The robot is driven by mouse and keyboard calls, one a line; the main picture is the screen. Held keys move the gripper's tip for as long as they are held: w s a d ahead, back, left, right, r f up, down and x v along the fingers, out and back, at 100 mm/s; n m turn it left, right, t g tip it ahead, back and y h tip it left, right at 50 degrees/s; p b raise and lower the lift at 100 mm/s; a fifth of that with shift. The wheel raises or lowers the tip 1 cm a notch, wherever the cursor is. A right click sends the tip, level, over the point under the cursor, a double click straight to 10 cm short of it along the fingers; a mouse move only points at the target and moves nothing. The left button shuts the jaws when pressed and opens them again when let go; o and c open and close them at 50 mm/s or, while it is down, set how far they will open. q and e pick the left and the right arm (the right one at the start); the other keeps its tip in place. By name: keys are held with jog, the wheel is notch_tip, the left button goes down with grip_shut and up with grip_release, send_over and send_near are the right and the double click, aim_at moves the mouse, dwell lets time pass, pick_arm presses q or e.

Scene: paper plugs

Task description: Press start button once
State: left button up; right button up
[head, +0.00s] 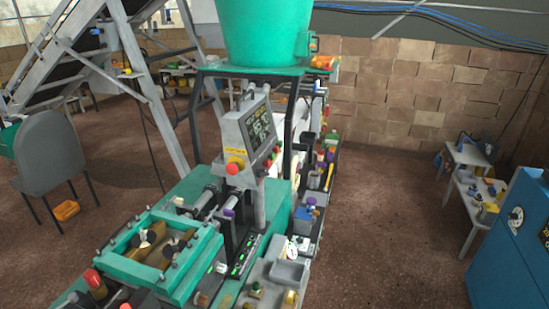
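A grey control box (250,137) with a dark lit display (261,127) stands on the green machine (275,205) in the middle of the head view. A large red knob-like button (234,166) with a yellow surround is on the box's near face. Several small red and green buttons (271,159) sit along the lower edge of the display panel. They are too small to read, so I cannot tell which one is the start button. Neither of my grippers is in view.
A large green hopper (263,32) rises behind the control box. A green square frame (163,252) is at the front left. A grey chair (48,155) stands left, a blue cabinet (510,245) right. Open floor (385,225) lies between the machine and the cabinet.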

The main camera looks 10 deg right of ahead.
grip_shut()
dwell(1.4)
